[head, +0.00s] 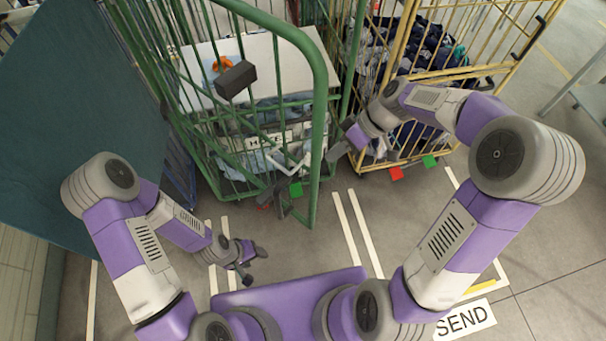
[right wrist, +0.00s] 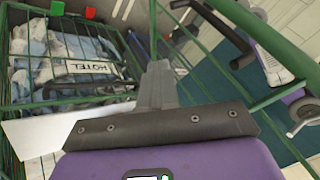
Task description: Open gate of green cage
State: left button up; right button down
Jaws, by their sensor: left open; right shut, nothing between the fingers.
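The green cage (head: 321,95) stands in front of me at upper left in the head view, with barred sides and a thick curved green frame. Bags with a HOTEL label (head: 268,142) lie inside; they also show in the right wrist view (right wrist: 72,62). I cannot tell whether the gate is fully shut. A pale metal handle (head: 290,163) is on the front bars. My right gripper (head: 336,153) is shut and empty, close beside the cage's right front; its fingers show in the right wrist view (right wrist: 157,75) among green bars. My left gripper (head: 250,256) is open and low, apart from the cage.
A yellow cage (head: 462,82) full of dark bags stands right of the green one. A dark teal panel (head: 75,120) fills the left. A dark block (head: 236,80) sits at the green cage's top. Floor with white lines (head: 358,232) is free in front. A SEND sign (head: 466,320) lies at lower right.

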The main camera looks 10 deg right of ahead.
jog(key=s+a+f+p, duration=0.1)
jog(key=s+a+f, duration=0.1)
jog(key=a+f, duration=0.5)
jog(key=shift+s+a+f, duration=0.2)
jog(key=shift+a+f, duration=0.15)
jog(key=shift+a, duration=0.6)
